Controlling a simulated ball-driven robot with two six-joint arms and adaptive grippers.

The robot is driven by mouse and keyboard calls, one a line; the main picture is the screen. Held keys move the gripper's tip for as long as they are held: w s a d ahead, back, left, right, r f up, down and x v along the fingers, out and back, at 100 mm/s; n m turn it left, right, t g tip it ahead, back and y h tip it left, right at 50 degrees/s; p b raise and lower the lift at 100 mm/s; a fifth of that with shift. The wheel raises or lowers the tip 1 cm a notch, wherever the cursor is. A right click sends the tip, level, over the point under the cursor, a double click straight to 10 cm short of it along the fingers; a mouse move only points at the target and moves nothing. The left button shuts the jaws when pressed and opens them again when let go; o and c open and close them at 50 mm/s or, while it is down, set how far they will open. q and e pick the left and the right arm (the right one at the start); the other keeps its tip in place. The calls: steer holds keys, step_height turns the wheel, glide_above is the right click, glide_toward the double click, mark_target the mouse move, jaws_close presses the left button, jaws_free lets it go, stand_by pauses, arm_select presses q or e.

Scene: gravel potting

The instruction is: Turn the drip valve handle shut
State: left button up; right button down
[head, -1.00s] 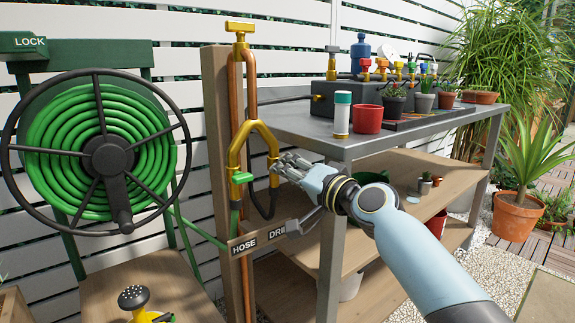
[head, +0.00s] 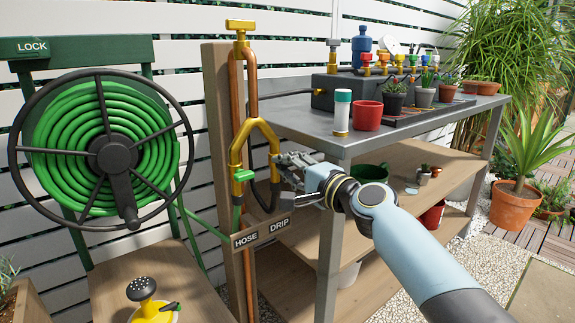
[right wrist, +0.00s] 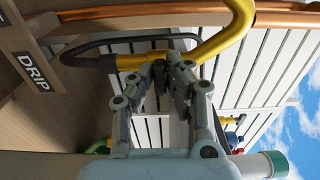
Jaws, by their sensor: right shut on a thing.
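The yellow Y-pipe (head: 262,127) stands on a wooden post. Its right branch, above the DRIP label (head: 279,224), carries the drip valve. My right gripper (head: 286,172) is at this valve, reaching in from the right, and is shut on its handle. The handle is almost wholly hidden by the fingers, so its angle cannot be told. In the right wrist view the fingers (right wrist: 171,72) meet right beside the yellow pipe (right wrist: 218,42), with a dark piece between them. The DRIP label (right wrist: 33,70) shows there too. My left gripper is not in view.
The green hose valve handle (head: 244,175) sits on the left branch, above the HOSE label (head: 245,239). A hose reel (head: 110,155) stands at left. The metal-topped bench (head: 300,118), with a white-green tube (head: 342,112) and red pot (head: 367,115), stands close to my right arm.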

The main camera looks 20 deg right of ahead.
stand_by(0.4)
steer(key=c, duration=1.3)
jaws_free()
steer(key=shift+c, duration=0.2)
steer(key=v, duration=1.2)
